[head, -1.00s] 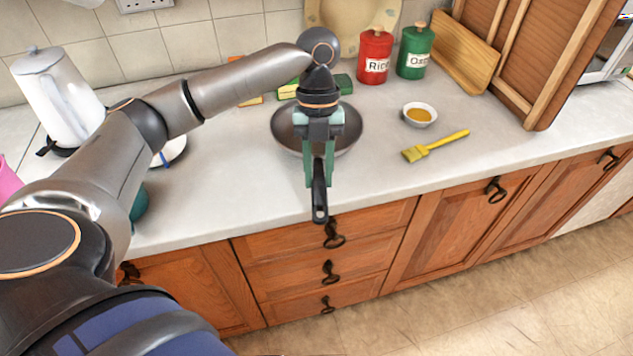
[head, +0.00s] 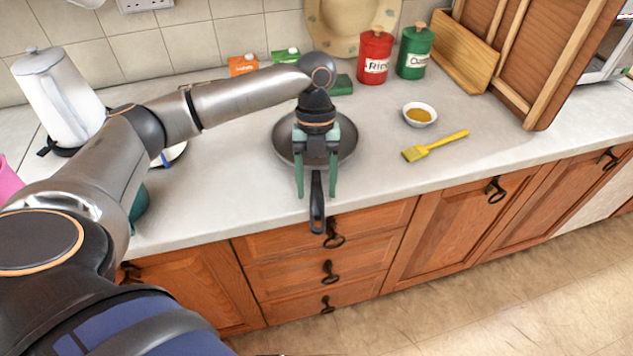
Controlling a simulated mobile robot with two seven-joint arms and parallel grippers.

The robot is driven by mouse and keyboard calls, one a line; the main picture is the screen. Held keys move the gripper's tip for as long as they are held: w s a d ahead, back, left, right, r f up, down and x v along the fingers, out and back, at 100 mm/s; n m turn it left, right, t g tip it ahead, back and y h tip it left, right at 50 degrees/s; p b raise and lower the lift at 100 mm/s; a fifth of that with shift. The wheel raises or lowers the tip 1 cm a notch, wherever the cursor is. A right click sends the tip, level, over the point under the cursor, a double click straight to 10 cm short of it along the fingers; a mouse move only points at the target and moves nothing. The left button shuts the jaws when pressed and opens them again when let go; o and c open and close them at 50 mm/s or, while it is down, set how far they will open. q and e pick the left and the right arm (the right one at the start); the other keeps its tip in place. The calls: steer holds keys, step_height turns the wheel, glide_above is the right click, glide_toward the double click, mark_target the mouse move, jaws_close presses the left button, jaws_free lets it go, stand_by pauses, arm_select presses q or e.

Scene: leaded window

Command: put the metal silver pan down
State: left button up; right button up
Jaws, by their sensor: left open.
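The metal silver pan (head: 346,138) rests on the grey-white counter, its bowl toward the wall. Its black handle (head: 317,205) points toward me and reaches over the counter's front edge. My left gripper (head: 316,194) is over the pan and handle, with its green fingers open. One finger is on each side of the handle, with visible gaps between. The gripper and wrist hide the middle of the pan. My right gripper is not in view.
A yellow brush (head: 436,146) and a small bowl of orange contents (head: 419,115) lie to the right. Red (head: 374,58) and green (head: 415,52) canisters, cutting boards (head: 465,52) and small cartons (head: 243,66) stand behind. A white kettle (head: 58,98) stands at left.

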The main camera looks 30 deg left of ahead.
mark_target(316, 174)
arm_select(q)
steer(key=v, duration=1.2)
steer(key=shift+p, duration=0.4)
